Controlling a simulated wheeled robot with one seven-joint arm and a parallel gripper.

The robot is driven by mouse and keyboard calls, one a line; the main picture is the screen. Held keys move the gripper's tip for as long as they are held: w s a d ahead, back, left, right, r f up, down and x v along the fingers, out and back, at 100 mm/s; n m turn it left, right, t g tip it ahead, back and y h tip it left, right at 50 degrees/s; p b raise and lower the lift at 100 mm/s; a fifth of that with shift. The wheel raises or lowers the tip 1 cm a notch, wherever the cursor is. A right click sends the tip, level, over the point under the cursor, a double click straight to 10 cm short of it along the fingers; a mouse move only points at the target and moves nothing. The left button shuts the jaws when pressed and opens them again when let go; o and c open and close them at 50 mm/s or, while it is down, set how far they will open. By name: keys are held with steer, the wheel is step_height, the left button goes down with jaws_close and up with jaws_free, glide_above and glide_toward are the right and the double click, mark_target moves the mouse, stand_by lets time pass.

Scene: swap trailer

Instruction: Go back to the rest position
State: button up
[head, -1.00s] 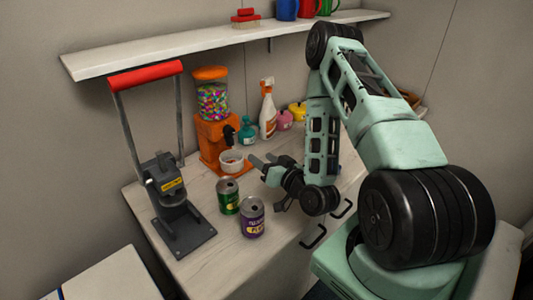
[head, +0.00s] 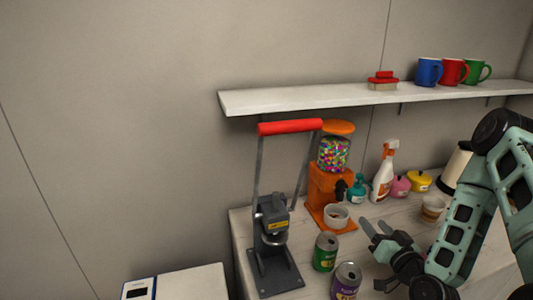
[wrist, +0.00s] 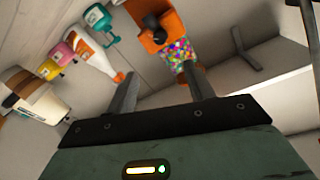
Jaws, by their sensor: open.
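My gripper (head: 374,236) is open and empty above the counter, in front of the orange candy dispenser (head: 328,190) and to the right of the green can (head: 325,252). Its two fingers (wrist: 160,95) stand apart in the wrist view with nothing between them but the background. My mint-green arm (head: 462,225) reaches in from the right edge of the head view. A purple can (head: 346,281) stands near the bottom, partly cut off by the frame.
A can crusher (head: 273,240) with a red handle stands at the counter's left. A small bowl (head: 336,217) sits at the dispenser. Spray bottle (head: 383,175), teal bottle (head: 357,189) and pink and yellow pots stand behind. A shelf (head: 300,101) with mugs runs above.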

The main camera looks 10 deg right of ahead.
steer(key=w+a+n+g+y, duration=0.35)
steer(key=n+g, duration=0.25)
steer(key=g, duration=0.2)
steer(key=s+a+r+m+g+h, duration=0.1)
steer(key=s+a+r+g, duration=0.25)
steer(key=s+r, duration=0.25)
steer(key=s+a+r+g+h, duration=0.2)
steer(key=s+r+g, duration=0.2)
steer(key=s+r, duration=0.25)
steer(key=s+a+f+n+g+b, duration=0.1)
steer(key=s+a+n+b, duration=0.1)
steer(key=s+a, duration=0.4)
steer(key=s+a+f+n+g+y+b, duration=0.1)
steer(key=s+a+n, duration=0.4)
steer(key=a, duration=0.7)
steer(key=shift+s+a+f+n+b, duration=0.3)
steer(key=shift+s+f+b, duration=0.45)
steer(key=shift+s+b, duration=0.35)
steer(key=shift+w+d, duration=0.1)
steer(key=shift+w, duration=0.05)
